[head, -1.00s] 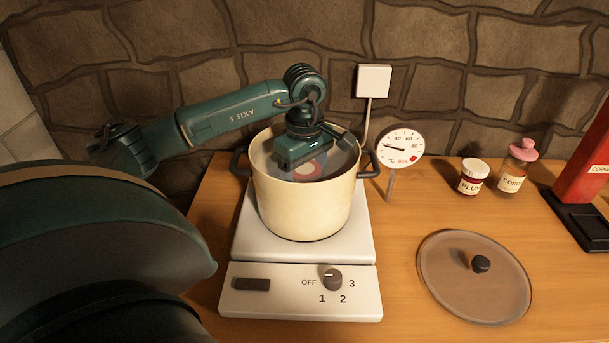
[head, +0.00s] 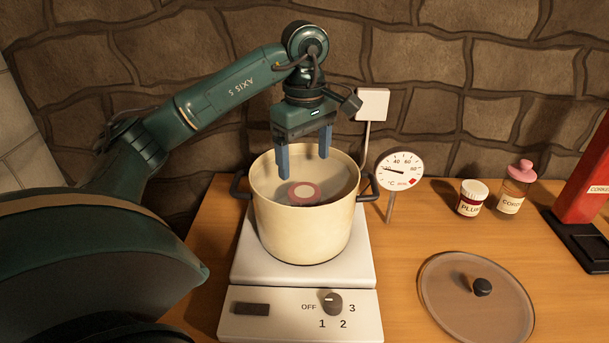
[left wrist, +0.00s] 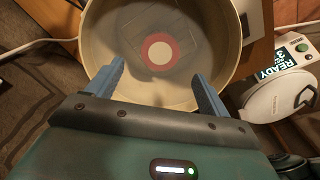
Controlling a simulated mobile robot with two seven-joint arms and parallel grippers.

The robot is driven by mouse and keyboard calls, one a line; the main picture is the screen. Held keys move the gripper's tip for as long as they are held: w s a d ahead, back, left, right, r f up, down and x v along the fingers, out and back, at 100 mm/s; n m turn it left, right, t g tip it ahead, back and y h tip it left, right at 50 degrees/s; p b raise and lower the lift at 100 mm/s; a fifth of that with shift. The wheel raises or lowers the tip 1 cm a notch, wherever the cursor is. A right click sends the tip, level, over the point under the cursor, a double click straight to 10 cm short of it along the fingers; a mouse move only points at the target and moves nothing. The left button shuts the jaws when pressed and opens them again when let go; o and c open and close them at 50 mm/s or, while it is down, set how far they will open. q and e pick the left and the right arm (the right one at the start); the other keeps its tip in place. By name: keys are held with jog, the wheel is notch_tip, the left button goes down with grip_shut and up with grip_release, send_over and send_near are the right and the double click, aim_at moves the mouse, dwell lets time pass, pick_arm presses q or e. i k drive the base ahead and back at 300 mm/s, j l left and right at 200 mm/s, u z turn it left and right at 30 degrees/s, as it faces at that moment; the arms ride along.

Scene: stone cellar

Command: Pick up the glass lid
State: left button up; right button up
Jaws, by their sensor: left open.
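Inside the pot is a round thing with a pink-red rim and pale centre (head: 304,192), below the fingers. It also shows between and beyond the open fingers in the left wrist view (left wrist: 159,51). My right gripper is not seen.
The pot stands on a white hot plate (head: 250,270) with a knob (head: 332,303). A dial thermometer (head: 401,170) stands right of the pot. Bare table lies between the hot plate and the lid.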

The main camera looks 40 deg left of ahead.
aim_at(473, 298)
jog(key=k+l, duration=0.75)
jog(key=l, duration=0.2)
